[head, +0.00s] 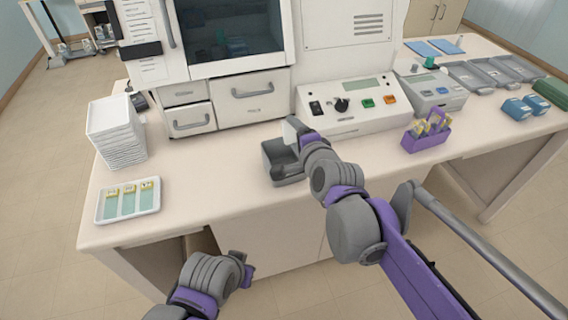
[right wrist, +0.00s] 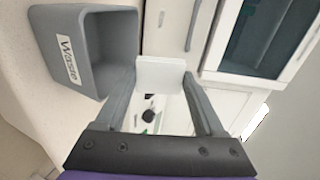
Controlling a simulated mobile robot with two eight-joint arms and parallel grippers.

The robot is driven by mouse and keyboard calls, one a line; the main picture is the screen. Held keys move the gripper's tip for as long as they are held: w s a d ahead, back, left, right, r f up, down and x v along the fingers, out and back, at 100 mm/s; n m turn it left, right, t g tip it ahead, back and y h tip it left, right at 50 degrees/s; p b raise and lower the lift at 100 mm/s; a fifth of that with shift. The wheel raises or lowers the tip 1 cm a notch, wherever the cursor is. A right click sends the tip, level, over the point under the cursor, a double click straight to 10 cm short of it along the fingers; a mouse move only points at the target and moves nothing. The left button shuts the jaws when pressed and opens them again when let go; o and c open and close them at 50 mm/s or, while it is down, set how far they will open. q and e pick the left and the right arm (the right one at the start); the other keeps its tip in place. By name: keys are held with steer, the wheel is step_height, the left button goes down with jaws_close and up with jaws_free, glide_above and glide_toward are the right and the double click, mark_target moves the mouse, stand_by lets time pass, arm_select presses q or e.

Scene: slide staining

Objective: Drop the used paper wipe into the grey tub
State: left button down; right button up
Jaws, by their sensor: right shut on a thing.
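The grey tub (head: 271,163) stands near the front edge of the bench. In the right wrist view the tub (right wrist: 112,45) carries a "Waste" label and its visible inside looks empty. My right gripper (right wrist: 160,80) is shut on the white paper wipe (right wrist: 160,74), a flat pale square between its fingertips. In the head view the wipe (head: 292,131) shows at the tub's back edge, and my right gripper (head: 298,135) partly hides the tub. The wipe is held up, beside the tub's opening in the wrist view. My left gripper (head: 243,266) is low in front of the bench, its fingers unclear.
A stack of white trays (head: 117,135) and a slide tray (head: 128,203) are on the left. A control panel unit (head: 350,105) stands behind the tub. A purple rack (head: 426,137) with yellow-topped items is on the right. Bare bench (head: 205,170) lies left of the tub.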

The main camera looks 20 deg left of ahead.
steer(key=o, duration=1.6)
steer(key=shift+s+d, duration=0.1)
steer(key=v, duration=1)
steer(key=shift+s+d+r, duration=0.15)
steer(key=shift+s+d, duration=0.05)
steer(key=s+d+f+n+g+h+p, duration=0.1)
steer(key=s+d+f+n+g+h, duration=0.1)
steer(key=s+d+f, duration=0.3)
steer(key=s+d+f+n+g+h+p, duration=0.1)
steer(key=s+d+f+n+g+h, duration=0.1)
steer(key=s+d+f+n, duration=0.3)
steer(key=s+d+f+n+g+h+p, duration=0.1)
steer(key=s+d+f, duration=0.6)
steer(key=d, duration=0.8)
steer(key=shift+d+f+n+g+h, duration=0.15)
steer(key=shift+f+n+g+h, duration=0.15)
steer(key=shift+f+n+h, duration=0.45)
steer(key=shift+d+f+n+g+h, duration=0.15)
steer(key=shift+f+n+g+h, duration=0.15)
steer(key=shift+f+n+h, duration=0.45)
